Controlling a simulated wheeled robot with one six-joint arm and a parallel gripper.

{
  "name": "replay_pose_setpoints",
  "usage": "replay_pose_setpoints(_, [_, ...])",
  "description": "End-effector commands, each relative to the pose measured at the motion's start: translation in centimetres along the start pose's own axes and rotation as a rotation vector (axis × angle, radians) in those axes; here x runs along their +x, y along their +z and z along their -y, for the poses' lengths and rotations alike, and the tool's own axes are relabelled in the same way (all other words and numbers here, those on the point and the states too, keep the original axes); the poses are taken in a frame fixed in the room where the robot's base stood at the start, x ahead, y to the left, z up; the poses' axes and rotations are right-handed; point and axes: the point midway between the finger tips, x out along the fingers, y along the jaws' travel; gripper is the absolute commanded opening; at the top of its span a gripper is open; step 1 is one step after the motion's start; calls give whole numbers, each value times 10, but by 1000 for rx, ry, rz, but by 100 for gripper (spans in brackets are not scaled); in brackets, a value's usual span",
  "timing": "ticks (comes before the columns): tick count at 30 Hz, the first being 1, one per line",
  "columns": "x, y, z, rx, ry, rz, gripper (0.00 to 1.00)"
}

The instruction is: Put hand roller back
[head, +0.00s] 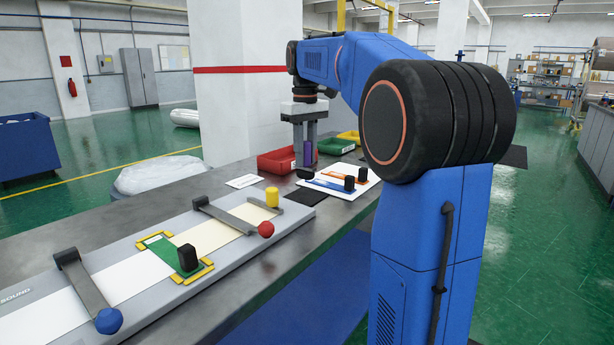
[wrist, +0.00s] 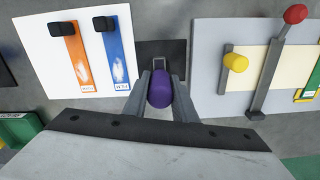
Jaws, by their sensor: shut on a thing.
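The hand roller has a purple handle (wrist: 160,92) and a thin metal frame at its far end. My gripper (wrist: 160,95) is shut on the handle, one finger on each side. In the head view my gripper (head: 307,158) points down with the purple handle (head: 308,153) between its fingers. The roller's dark lower end hangs over the bench near a black mat (head: 306,197). The black mat (wrist: 176,48) lies behind the roller's frame in the wrist view. I cannot tell whether the roller touches it.
A white board (wrist: 60,65) with an orange and a blue strip, each with a black knob, lies left of the mat. A grey splicing fixture (wrist: 212,70) with a yellow knob and a red-knobbed bar lies right. Red (head: 278,160) and green (head: 335,145) bins stand behind.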

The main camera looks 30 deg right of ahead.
Motion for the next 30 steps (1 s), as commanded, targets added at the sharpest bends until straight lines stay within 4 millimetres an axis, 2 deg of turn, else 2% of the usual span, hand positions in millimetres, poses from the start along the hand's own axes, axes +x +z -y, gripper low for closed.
replay_pose_setpoints(8, [19,0,0,-1,0,-1,2])
replay_pose_setpoints(15, [49,0,0,-1,0,0,2])
replay_pose_setpoints(27, [54,0,0,-1,1,-1,2])
replay_pose_setpoints(28, [55,0,0,-1,0,-1,27])
replay_pose_setpoints(30, [54,0,0,-1,0,-1,43])
